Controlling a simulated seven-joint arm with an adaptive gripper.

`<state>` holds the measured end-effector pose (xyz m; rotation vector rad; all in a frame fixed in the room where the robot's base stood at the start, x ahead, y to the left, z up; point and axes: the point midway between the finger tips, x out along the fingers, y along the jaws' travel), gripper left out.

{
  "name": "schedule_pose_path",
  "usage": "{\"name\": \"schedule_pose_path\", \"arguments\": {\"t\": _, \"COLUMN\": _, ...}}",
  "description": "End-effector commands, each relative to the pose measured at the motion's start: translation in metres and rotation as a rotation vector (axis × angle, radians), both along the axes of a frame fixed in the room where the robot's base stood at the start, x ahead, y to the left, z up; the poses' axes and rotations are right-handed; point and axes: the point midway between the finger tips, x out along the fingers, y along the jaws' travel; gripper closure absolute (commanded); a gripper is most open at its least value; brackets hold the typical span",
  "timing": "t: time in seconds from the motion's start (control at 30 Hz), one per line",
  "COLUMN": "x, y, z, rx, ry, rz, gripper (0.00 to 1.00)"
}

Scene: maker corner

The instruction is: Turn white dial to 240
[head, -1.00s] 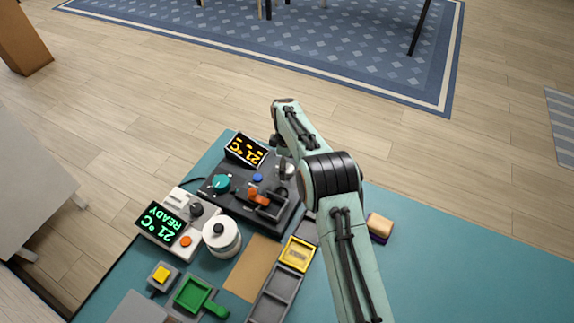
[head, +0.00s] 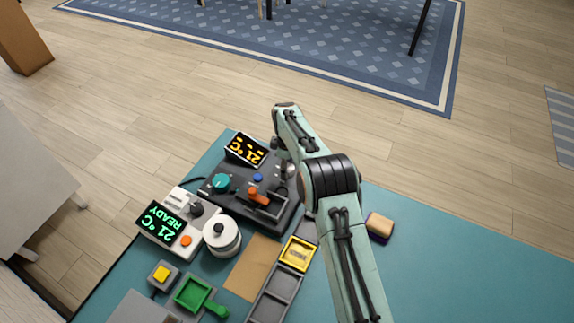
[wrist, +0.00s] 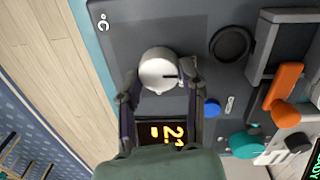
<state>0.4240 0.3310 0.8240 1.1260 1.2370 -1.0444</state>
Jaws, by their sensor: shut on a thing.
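The white dial (wrist: 157,72) is a round knob on a dark grey control panel (wrist: 130,22). In the head view my arm mostly hides the dial and the gripper. The panel's tilted display (head: 246,150) shows yellow digits reading 21 °C with dashes; only part of it shows in the wrist view. I cannot read a scale around the dial.
The panel also has a blue button (wrist: 211,108), a black round part (wrist: 231,44), a teal knob (wrist: 246,143) and an orange lever (wrist: 284,86). A white device with a green READY display (head: 161,223) and a white round pot (head: 222,240) stand nearby. The teal table's right side is mostly clear.

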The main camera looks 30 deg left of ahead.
Motion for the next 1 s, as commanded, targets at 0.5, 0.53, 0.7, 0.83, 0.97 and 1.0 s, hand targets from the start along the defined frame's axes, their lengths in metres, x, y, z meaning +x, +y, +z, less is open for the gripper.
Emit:
{"name": "schedule_pose_path", "arguments": {"t": 0.5, "x": 0.0, "y": -0.0002, "z": -0.0024, "rx": -0.002, "ry": 0.002, "rz": -0.391, "gripper": 0.97}}
{"name": "schedule_pose_path", "arguments": {"t": 0.53, "x": -0.0001, "y": -0.0002, "z": -0.0025, "rx": -0.003, "ry": 0.003, "rz": -0.42, "gripper": 0.97}}
{"name": "schedule_pose_path", "arguments": {"t": 0.7, "x": 0.0002, "y": -0.0001, "z": -0.0029, "rx": -0.002, "ry": 0.002, "rz": -0.581, "gripper": 0.97}}
{"name": "schedule_pose_path", "arguments": {"t": 0.83, "x": 0.0, "y": -0.0002, "z": -0.0033, "rx": -0.005, "ry": 0.004, "rz": -0.705, "gripper": 0.97}}
{"name": "schedule_pose_path", "arguments": {"t": 0.97, "x": 0.0004, "y": 0.0001, "z": -0.0032, "rx": -0.004, "ry": 0.003, "rz": -0.829, "gripper": 0.97}}
{"name": "schedule_pose_path", "arguments": {"t": 1.0, "x": 0.0003, "y": 0.0, "z": -0.0033, "rx": -0.004, "ry": 0.003, "rz": -0.867, "gripper": 0.97}}
